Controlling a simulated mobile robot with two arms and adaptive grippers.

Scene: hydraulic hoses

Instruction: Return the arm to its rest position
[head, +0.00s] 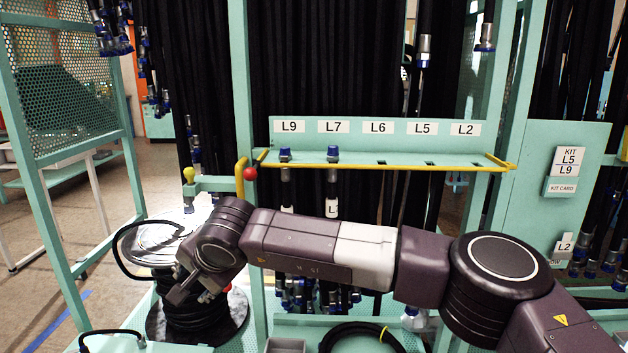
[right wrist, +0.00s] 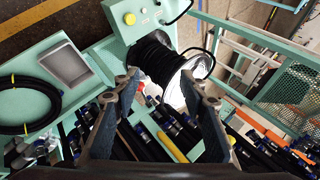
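My right arm reaches in from the right across the head view, in front of the rack. Its gripper (head: 198,288) points down and left beside the reel of black hose (head: 185,312). In the right wrist view the two fingers of the right gripper (right wrist: 161,80) stand wide apart with nothing between their tips. The reel (right wrist: 160,58) lies beyond the fingertips there; I cannot tell the exact gap. My left gripper is not in view.
A teal rack panel (head: 400,148) with a yellow-edged shelf holds blue-capped hoses at L9 (head: 285,154) and L7 (head: 333,153). A red ball knob (head: 250,174) and a perforated panel (head: 70,90) stand left. A grey tray (right wrist: 67,66) and coiled hose (right wrist: 25,105) lie left.

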